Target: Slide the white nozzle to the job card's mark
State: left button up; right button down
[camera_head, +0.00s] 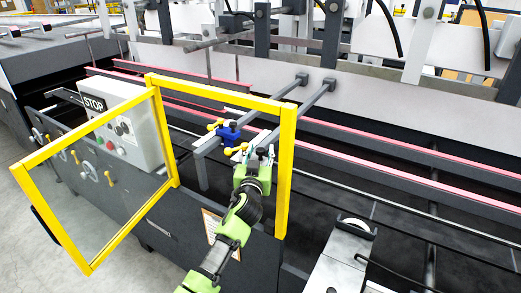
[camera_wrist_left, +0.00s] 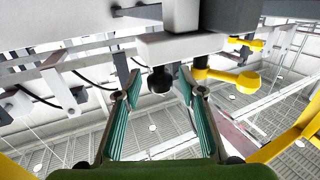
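The white nozzle (camera_head: 240,156) sits on a grey rail beside the blue nozzle (camera_head: 228,132), nearer to me and partly hidden by my gripper. A yellow handle (camera_head: 231,151) sticks out beside it. My left gripper (camera_head: 258,155) is just right of the white nozzle in the head view. In the left wrist view, the white nozzle (camera_wrist_left: 180,46) is above and beyond the fingertips, with a dark round tip below it.
Long red-topped rails (camera_head: 400,158) cross the machine. A yellow knob (camera_wrist_left: 248,82) shows right of the fingers in the wrist view.

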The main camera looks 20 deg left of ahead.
pick_arm(q)
jog(key=shift+w+a, duration=0.1)
jog(key=shift+w, duration=0.1)
grip_shut()
jog(key=shift+w+f+b, duration=0.1)
jog(key=shift+w+b, duration=0.9)
jog(key=shift+b, duration=0.1)
jog(key=shift+w+d, duration=0.2)
jog(key=shift+w, duration=0.3)
grip_release()
